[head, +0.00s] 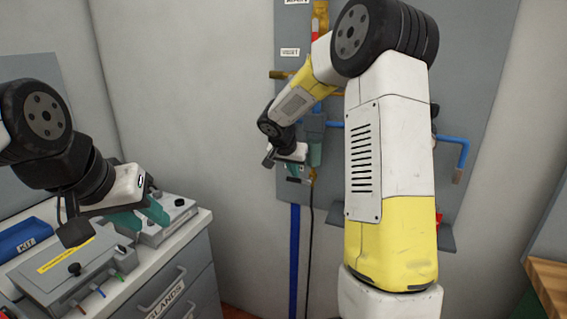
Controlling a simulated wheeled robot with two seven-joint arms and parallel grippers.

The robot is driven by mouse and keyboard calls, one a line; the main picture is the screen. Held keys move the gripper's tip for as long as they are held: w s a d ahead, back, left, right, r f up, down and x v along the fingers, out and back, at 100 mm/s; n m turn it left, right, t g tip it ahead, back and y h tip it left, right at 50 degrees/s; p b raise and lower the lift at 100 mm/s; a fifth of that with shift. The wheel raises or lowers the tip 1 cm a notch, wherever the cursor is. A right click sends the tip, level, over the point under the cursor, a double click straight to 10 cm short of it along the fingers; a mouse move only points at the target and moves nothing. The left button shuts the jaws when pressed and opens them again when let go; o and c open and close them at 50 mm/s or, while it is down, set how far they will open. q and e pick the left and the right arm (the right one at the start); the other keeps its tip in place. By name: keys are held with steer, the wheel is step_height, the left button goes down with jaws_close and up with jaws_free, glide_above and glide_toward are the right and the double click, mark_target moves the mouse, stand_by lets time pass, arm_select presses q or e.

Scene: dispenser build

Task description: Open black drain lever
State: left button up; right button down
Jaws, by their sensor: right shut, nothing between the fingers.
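A grey panel (480,90) on the back wall carries blue and brass pipes. My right gripper (315,152) is at the panel's lower left, by the pipes, with teal fingers and nothing held. A small dark part (297,180) shows just below it; I cannot tell whether this is the black drain lever or whether the gripper touches it. My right arm hides much of the panel's middle. My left gripper (140,216) is above the cabinet top at the left, its teal fingers apart and empty.
The grey drawer cabinet (195,250) at the left bears a blue kit box (24,240), a grey box with a yellow label (70,268) and another grey box (170,222). A blue pipe (460,150) shows right of my arm. A wooden top (548,285) is at the lower right.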

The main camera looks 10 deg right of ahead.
steer(key=shift+w+a+f+g+h, duration=0.15)
steer(key=shift+a+f+g+h, duration=0.15)
steer(key=shift+f+h, duration=0.1)
stand_by(0.5)
steer(key=shift+w+a+f+n+g+h, duration=0.1)
steer(key=shift+a+f+n+g+h, duration=0.05)
steer(key=shift+f+n+g+h, duration=0.3)
steer(key=shift+w+a+f+n+g+h, duration=0.15)
steer(key=shift+f+g+h, duration=0.1)
steer(key=shift+h, duration=0.3)
step_height(320, 180, down, 7)
steer(key=s+d+n+g+h, duration=0.1)
steer(key=n+g+h, duration=0.2)
steer(key=h, duration=0.8)
steer(key=shift+s+d+n+g+h, duration=0.15)
steer(key=shift+d+n+g+h, duration=0.2)
steer(key=shift+n, duration=1.05)
steer(key=shift+d, duration=0.1)
steer(key=a, duration=0.8)
steer(key=shift+f, duration=0.15)
